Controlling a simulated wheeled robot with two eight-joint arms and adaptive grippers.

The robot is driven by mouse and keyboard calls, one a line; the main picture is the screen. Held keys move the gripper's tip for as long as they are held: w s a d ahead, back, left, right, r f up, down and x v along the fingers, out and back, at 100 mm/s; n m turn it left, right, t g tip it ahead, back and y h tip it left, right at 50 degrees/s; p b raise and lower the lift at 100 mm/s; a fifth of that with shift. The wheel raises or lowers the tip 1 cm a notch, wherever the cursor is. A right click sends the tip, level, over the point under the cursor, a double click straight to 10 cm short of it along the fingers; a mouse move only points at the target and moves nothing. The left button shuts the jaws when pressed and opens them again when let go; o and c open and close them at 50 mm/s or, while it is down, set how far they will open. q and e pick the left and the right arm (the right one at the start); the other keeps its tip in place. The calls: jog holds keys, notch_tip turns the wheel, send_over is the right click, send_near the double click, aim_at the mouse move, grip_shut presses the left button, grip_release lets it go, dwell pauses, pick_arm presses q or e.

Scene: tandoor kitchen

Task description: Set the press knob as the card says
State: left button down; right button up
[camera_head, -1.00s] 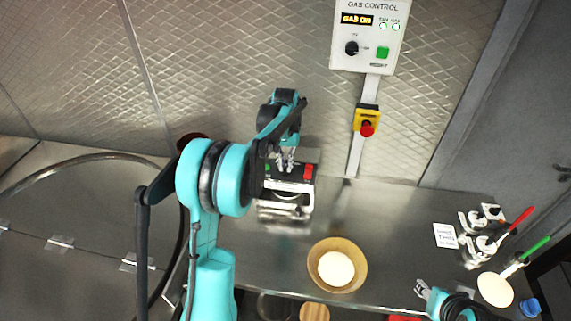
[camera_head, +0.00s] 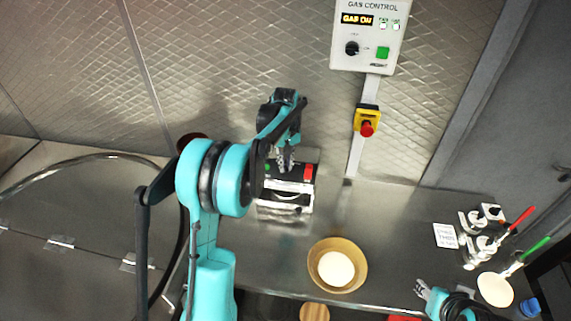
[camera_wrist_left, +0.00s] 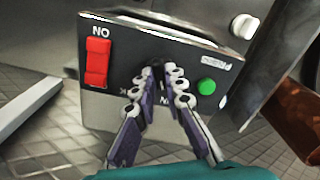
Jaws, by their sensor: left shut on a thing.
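The press (camera_head: 291,200) stands on the steel counter against the wall. In the left wrist view its dark front panel (camera_wrist_left: 130,60) has a red switch (camera_wrist_left: 97,62) marked NO and a green button (camera_wrist_left: 206,86). My left gripper (camera_head: 285,158) reaches down to this panel. In the left wrist view its fingers (camera_wrist_left: 157,85) are shut on a dark knob (camera_wrist_left: 157,72) between the red switch and the green button. The fingers hide most of the knob and its markings. A white card (camera_head: 445,235) lies on the counter at right; its text is too small to read. My right gripper (camera_head: 423,289) is at the lower right.
A bowl with pale dough (camera_head: 337,268) stands in front of the press. A gas control box (camera_head: 368,35) reading GAS ON and a red emergency button (camera_head: 367,128) are on the wall. Tools with red and green handles (camera_head: 521,219) are at right. The counter between press and card is clear.

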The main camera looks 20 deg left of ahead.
aim_at(286, 167)
pick_arm(q)
jog(key=shift+n, duration=0.4)
jog(key=c, duration=1.6)
grip_release()
notch_tip(286, 167, up, 12)
jog(key=shift+r, duration=0.1)
jog(key=shift+d, duration=0.1)
